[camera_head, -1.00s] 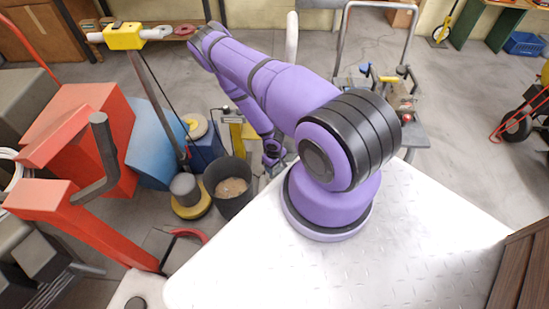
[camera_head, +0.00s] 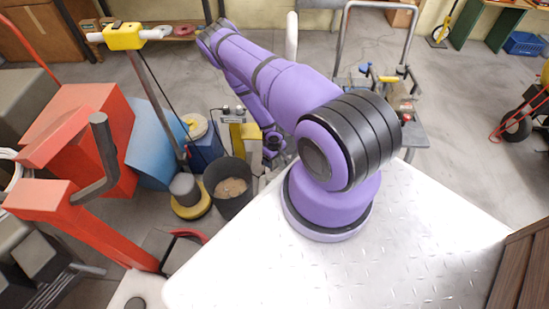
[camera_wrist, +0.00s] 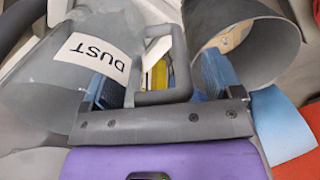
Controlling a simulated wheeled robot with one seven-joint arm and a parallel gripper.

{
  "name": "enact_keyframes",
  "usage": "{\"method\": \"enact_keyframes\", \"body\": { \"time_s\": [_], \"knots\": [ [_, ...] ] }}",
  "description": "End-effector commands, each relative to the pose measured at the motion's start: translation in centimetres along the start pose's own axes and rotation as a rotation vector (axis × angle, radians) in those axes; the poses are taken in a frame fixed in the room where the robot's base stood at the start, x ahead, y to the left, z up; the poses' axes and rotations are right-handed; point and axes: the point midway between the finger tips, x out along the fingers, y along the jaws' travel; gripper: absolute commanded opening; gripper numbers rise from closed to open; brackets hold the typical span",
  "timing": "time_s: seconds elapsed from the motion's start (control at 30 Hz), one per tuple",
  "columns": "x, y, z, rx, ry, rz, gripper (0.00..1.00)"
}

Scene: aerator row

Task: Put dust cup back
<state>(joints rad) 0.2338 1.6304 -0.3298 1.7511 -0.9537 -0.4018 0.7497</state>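In the wrist view, my gripper (camera_wrist: 163,78) has its two blue fingers spread wide. A grey loop handle (camera_wrist: 165,97) sits between them, with small gaps on both sides. A grey rounded body with a white DUST label (camera_wrist: 98,58) lies to the left of the handle; I cannot tell whether the handle belongs to it. To the right is an open grey cylinder (camera_wrist: 262,52) with brown material inside. In the head view a dark bin (camera_head: 232,206) with brown dust stands on the floor. My arm hides my gripper in the head view.
A yellow unit (camera_head: 251,140) stands just behind the bin. Red machinery (camera_head: 85,130), a blue panel (camera_head: 153,150) and a yellow-based post (camera_head: 190,206) crowd the left. A metal cart (camera_head: 415,133) stands at right; open floor lies beyond it.

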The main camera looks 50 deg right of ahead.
Motion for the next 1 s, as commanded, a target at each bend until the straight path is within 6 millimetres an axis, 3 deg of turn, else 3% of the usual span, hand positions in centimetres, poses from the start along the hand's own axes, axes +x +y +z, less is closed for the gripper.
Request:
{"method": "enact_keyframes", "body": {
  "time_s": [0.37, 1.0],
  "knots": [
    [-1.1, 0.0, -0.1, 0.001, 0.002, 0.0, 0.85],
    [-10.8, 0.0, 0.0, 0.001, 0.002, -0.001, 0.85]
  ]
}}
